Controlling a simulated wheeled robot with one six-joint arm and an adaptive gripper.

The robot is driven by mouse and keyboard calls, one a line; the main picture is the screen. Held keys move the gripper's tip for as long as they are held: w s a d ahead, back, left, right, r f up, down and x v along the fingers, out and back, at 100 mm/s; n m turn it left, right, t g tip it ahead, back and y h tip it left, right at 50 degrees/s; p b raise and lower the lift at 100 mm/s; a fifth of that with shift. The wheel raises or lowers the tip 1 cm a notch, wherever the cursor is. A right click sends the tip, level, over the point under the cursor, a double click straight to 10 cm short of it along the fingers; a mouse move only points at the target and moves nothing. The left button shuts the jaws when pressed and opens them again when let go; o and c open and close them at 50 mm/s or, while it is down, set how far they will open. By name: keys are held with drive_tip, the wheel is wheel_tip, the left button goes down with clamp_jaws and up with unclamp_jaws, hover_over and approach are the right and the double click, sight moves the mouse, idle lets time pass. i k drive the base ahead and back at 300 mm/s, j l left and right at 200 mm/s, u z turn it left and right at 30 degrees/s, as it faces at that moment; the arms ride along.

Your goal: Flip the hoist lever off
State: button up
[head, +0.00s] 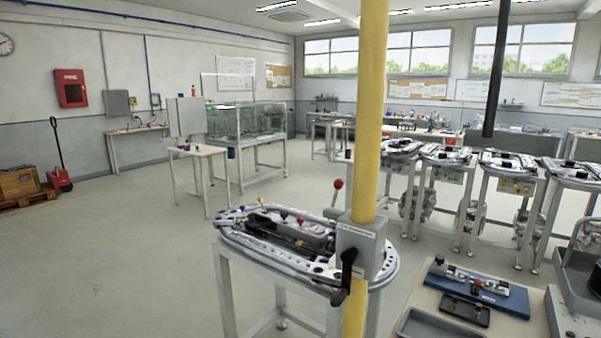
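A yellow post (371,110) stands in front of the nearest ring-track table. A grey control box (362,247) with a small label is fixed to it. A black lever (346,277) is on the box's front, its arm slanting down to the left to a dark grip. A thin lever with a red ball knob (338,184) rises at the box's upper left. I cannot tell for sure which of the two is the hoist lever, and the label is too small to read. My gripper is not in view.
The ring-track table (236,243) stands just behind the post. A bench at lower right holds a blue fixture (505,298) and a grey tray (432,326). More track tables (478,162) line the right.

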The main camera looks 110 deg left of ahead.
sight(338, 184)
drive_tip(key=u, duration=0.4)
drive_tip(key=l+u, duration=0.1)
drive_tip(key=u, duration=0.35)
drive_tip(key=k+u, duration=0.1)
drive_tip(key=u, duration=1.15)
drive_tip(key=k+u, duration=0.1)
drive_tip(key=u, duration=0.35)
